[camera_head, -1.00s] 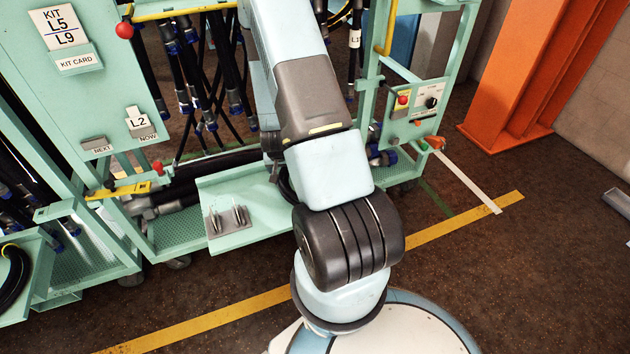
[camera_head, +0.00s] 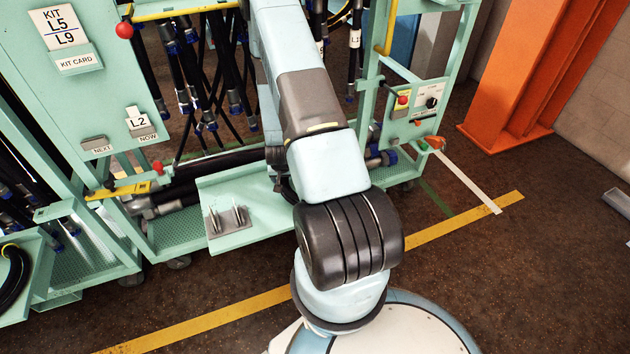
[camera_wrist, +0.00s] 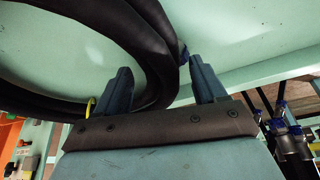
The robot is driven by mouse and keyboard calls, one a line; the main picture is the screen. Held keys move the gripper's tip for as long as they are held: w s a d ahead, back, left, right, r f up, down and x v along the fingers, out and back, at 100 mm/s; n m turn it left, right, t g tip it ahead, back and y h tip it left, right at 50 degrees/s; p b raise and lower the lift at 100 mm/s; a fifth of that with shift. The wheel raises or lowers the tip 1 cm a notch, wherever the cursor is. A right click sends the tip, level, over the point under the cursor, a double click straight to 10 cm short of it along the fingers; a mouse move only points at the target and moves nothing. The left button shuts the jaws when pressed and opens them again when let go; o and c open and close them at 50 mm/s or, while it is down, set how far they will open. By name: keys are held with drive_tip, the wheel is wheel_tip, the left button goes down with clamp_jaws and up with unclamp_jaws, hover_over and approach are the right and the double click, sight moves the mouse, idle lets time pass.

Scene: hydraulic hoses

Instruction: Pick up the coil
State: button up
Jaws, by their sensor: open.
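A coil of thick black hose (camera_wrist: 153,45) fills the upper left of the wrist view, with a small yellow tie (camera_wrist: 91,104) at its lower side. My gripper (camera_wrist: 158,68) is open. Its two dark blue fingers stand on either side of the coil's bundled strands, which pass between them. I cannot tell whether either finger touches the hose. In the head view my own arm hides the gripper and this coil.
A pale green panel (camera_wrist: 235,35) lies behind the coil. The green rack (camera_head: 95,85) holds many hanging hoses. Its tray (camera_head: 222,183) carries a small metal bracket (camera_head: 228,220). Another black coil (camera_head: 14,280) sits at the left edge.

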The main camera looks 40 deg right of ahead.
drive_tip(key=shift+f, duration=0.1)
drive_tip(key=shift+c, duration=0.4)
clamp_jaws()
drive_tip(key=shift+w, duration=0.1)
idle(0.5)
